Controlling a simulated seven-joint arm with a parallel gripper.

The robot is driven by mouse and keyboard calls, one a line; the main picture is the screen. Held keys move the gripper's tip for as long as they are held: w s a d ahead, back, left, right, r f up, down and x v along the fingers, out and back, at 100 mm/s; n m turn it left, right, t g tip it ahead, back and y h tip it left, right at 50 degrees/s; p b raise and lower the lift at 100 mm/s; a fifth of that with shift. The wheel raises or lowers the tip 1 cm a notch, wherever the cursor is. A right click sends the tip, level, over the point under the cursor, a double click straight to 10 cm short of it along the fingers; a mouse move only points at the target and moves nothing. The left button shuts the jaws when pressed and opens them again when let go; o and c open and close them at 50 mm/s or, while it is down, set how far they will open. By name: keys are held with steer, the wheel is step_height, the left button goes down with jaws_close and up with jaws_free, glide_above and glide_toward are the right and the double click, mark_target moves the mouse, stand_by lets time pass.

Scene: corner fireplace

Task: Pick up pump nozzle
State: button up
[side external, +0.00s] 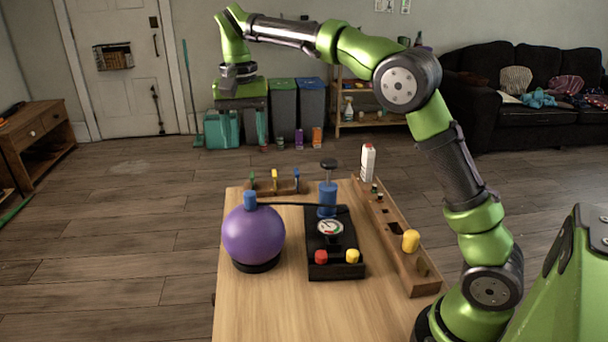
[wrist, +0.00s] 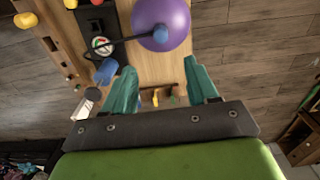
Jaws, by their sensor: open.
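A blue nozzle piece (side external: 250,201) sits on top of the purple ball (side external: 254,236), at the end of a black hose from the pump. It also shows in the wrist view (wrist: 160,34) against the ball. The pump (side external: 327,196) has a blue cylinder and dark handle, and stands by a black base (side external: 335,258) with a gauge. My gripper (side external: 238,138) is high beyond the table's far edge, pointing down, apart from the nozzle. In the wrist view its teal fingers (wrist: 160,72) are spread and empty, with the nozzle beyond the tips.
A wooden rack (side external: 275,184) with coloured pieces stands at the table's far edge. A long wooden holder (side external: 390,235) with a yellow knob runs along the right side, near a white bottle (side external: 368,162). The hose spans between ball and pump. The table's (side external: 290,310) near part is clear.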

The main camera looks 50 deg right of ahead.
mark_target(250, 192)
step_height(250, 192, down, 15)
steer(key=shift+r, duration=0.15)
stand_by(0.4)
jaws_close()
steer(key=shift+r, duration=0.15)
